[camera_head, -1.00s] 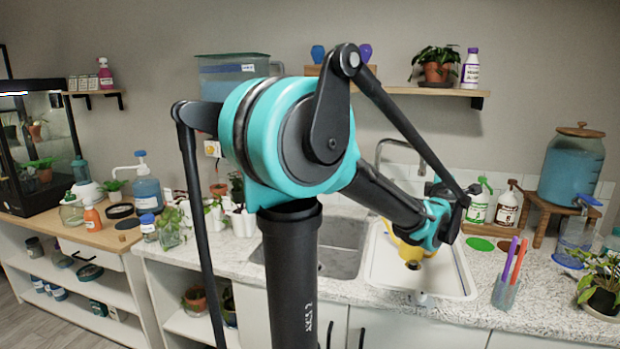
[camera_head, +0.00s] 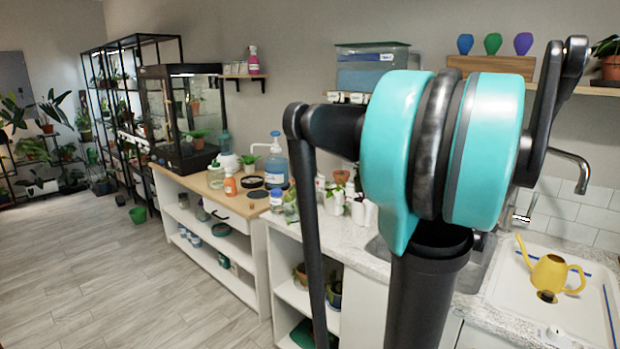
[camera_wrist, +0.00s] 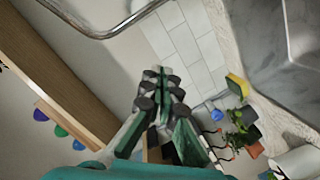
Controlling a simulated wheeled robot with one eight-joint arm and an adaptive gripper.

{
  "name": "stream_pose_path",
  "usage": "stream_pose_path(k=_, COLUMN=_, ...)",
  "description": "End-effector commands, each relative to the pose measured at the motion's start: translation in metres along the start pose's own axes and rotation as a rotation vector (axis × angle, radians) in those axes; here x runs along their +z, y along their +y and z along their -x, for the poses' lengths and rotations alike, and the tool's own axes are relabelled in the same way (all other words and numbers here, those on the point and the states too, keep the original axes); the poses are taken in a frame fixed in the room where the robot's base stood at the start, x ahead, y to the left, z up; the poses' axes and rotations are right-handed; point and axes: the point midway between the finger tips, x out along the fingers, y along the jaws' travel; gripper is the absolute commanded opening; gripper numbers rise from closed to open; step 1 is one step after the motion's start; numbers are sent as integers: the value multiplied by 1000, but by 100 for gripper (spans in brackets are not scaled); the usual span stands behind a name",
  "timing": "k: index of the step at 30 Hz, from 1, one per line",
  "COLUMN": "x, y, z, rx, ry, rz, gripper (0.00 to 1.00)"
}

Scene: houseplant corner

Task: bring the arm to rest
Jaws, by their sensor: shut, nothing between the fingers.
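My gripper (camera_wrist: 162,78) shows in the wrist view, its dark green fingers closed together with nothing between them. It is above the counter area, with white wall tiles and the metal tap (camera_wrist: 95,30) beyond it. In the head view my teal and black arm fills the middle and right, and my gripper is out of view there. The yellow watering can (camera_head: 551,272) stands on the white drainer tray (camera_head: 525,303) at the right, apart from my arm.
The wooden wall shelf (camera_wrist: 62,82) runs down the left of the wrist view. The sink (camera_wrist: 290,45) and small potted plants (camera_wrist: 238,132) are at its right. In the head view a wooden-topped bench (camera_head: 214,191) stands left, with open floor (camera_head: 120,285) beyond.

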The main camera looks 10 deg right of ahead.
Motion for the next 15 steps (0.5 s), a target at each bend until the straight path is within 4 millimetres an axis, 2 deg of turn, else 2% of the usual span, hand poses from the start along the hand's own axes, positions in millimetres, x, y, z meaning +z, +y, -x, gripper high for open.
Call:
stream_pose_path(k=1, x=-10, y=-27, z=9, rx=-50, ry=-5, rz=-39, gripper=0)
stream_pose_path(k=5, x=-22, y=-93, z=37, rx=-187, ry=-49, rz=-138, gripper=0)
stream_pose_path(k=8, x=-29, y=-145, z=66, rx=-307, ry=-91, rz=-199, gripper=0)
stream_pose_path(k=12, x=-35, y=-216, z=118, rx=-492, ry=-159, rz=-259, gripper=0)
stream_pose_path(k=15, x=-36, y=-260, z=158, rx=-622, ry=-209, rz=-280, gripper=0)
